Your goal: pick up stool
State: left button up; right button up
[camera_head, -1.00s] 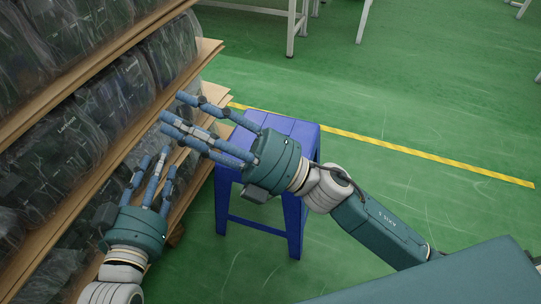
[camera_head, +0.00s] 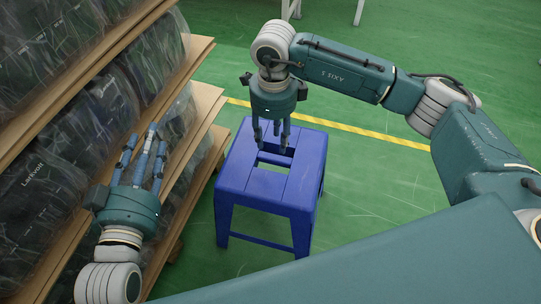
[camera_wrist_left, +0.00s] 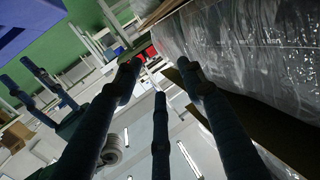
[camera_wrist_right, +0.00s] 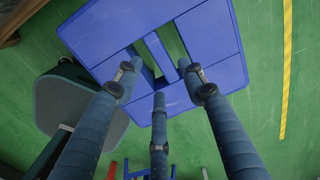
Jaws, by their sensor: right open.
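A blue stool (camera_head: 262,185) stands upright on the green floor in the middle of the head view, with a slot in its seat. My right gripper (camera_head: 271,143) is over the seat, fingers pointing down, open and empty. In the right wrist view the stool (camera_wrist_right: 100,35) lies beyond the spread fingers (camera_wrist_right: 163,85), with the slot between them. Whether the fingertips touch the seat or enter the slot is unclear. My left gripper (camera_head: 146,158) is open and empty beside the shelf, left of the stool, fingers pointing away from me.
A wooden shelf (camera_head: 196,120) with plastic-wrapped dark goods (camera_head: 75,120) stands along the left, close to the stool and my left gripper. A yellow floor line (camera_head: 380,138) runs behind the stool. The floor right of the stool is free beneath my arm.

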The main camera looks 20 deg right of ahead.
aim_at(274, 159)
jog(key=f, duration=0.3)
jog(key=f+b, duration=0.1)
jog(key=shift+s+f, duration=0.2)
jog(key=shift+s, duration=0.05)
jog(key=shift+f, duration=0.55)
notch_tip(274, 159, down, 5)
jog(key=shift+s+d+r+b, duration=0.1)
jog(key=shift+s+d+b, duration=0.05)
jog(key=shift+b, duration=0.9)
grip_shut()
pick_arm(q)
jog(key=s+r+t+h, duration=0.3)
jog(key=s+r+t, duration=0.2)
jog(key=r, duration=1.1)
jog(key=t, duration=0.3)
jog(key=shift+s+d+t, duration=0.2)
jog(key=shift+d+t, duration=0.1)
jog(key=shift+d, duration=0.05)
pick_arm(e)
jog(key=shift+r, duration=0.15)
